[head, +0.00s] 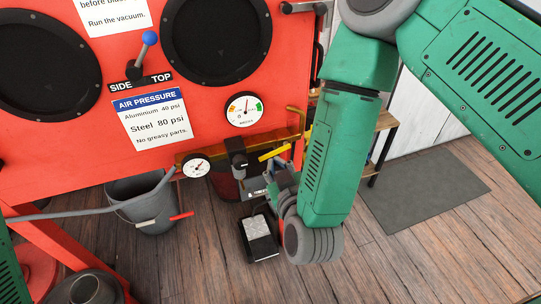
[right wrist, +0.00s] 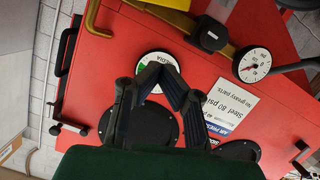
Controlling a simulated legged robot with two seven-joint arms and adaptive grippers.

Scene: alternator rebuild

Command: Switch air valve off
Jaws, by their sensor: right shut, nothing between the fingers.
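A bright yellow lever (head: 273,154), which looks like the air valve handle, sits beside the black regulator (head: 238,155) on the pipe at the cabinet's lower front edge. It slants up to the right in the head view. In the right wrist view, a yellow bar (right wrist: 168,4) shows at the top edge, near the regulator (right wrist: 210,35). My right gripper (head: 268,188) is just below the lever in the head view, partly hidden by its own wrist. In the right wrist view its fingers (right wrist: 155,72) meet at the tips, empty. I cannot tell whether it touches the lever. My left gripper is out of view.
The red cabinet (head: 60,160) fills the left. A pipe gauge (head: 196,167) and a larger gauge (head: 245,110) are near the valve. A bent yellow rod (head: 302,118) stands right of it. A grey bucket (head: 150,205) and black foot pedal (head: 258,240) are below.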

